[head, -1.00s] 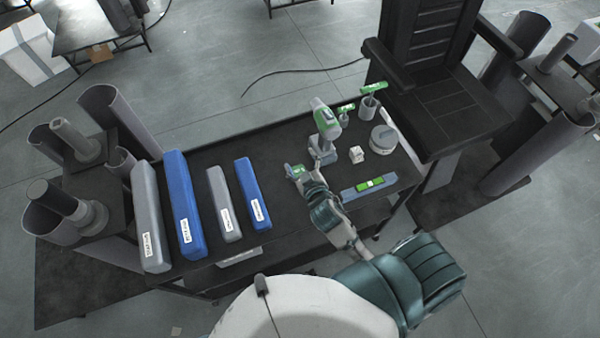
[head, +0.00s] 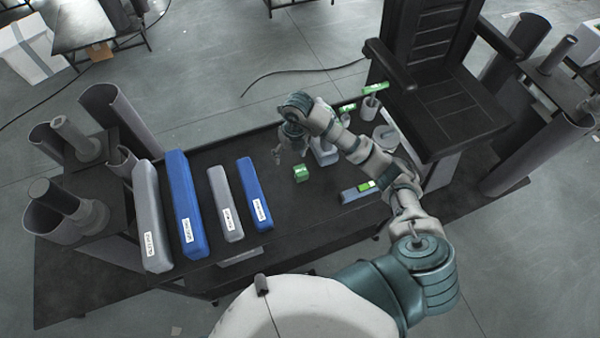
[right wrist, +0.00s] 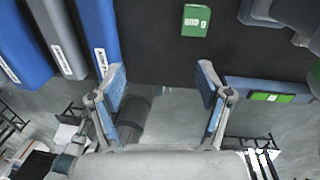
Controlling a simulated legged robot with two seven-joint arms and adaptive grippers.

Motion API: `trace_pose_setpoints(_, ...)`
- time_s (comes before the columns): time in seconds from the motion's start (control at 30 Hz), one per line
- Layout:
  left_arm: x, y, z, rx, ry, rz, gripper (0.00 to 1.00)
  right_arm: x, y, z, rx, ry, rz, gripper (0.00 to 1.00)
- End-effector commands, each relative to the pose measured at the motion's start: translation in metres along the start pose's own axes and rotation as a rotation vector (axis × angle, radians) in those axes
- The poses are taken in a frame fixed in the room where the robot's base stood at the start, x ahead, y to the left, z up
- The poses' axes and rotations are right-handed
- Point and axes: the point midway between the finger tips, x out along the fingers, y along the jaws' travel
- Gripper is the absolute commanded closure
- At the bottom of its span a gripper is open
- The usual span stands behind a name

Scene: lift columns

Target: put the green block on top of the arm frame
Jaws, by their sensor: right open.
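The green block (head: 301,173) lies on the dark table, right of the long bars; it also shows at the top of the right wrist view (right wrist: 195,20), with a printed label. The short blue bar (head: 254,193) has a white label that seems to start with "ARM" in the right wrist view (right wrist: 98,35). I cannot fully read it, so I cannot be sure this is the arm frame. Its top is bare. My right gripper (head: 290,153) hangs just behind the block, apart from it; its open fingers (right wrist: 162,82) hold nothing. My left gripper is out of view.
A short grey bar (head: 224,204), a long blue bar (head: 182,195) and a long grey bar (head: 151,216) lie to the left. A blue-grey piece with a green level (head: 357,192) lies right of the block. A dark chair (head: 440,95) stands behind at the right.

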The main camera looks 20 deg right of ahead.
Motion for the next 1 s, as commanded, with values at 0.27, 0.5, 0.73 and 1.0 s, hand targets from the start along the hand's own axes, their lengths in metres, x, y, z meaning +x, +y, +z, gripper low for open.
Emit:
trace_pose_setpoints(0.27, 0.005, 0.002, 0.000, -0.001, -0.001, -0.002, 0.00, 0.015, -0.035, 0.000, 0.056, 0.024, -0.125, 0.23)
trace_pose_setpoints(0.5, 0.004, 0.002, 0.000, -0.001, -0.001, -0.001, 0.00, 0.070, -0.042, 0.000, 0.056, 0.024, -0.124, 0.23)
trace_pose_setpoints(0.73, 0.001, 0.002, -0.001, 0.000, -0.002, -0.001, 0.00, 0.105, -0.044, 0.000, 0.053, 0.020, -0.125, 0.23)
trace_pose_setpoints(1.0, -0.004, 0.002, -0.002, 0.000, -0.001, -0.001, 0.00, 0.131, -0.054, 0.007, 0.056, 0.023, -0.122, 0.23)
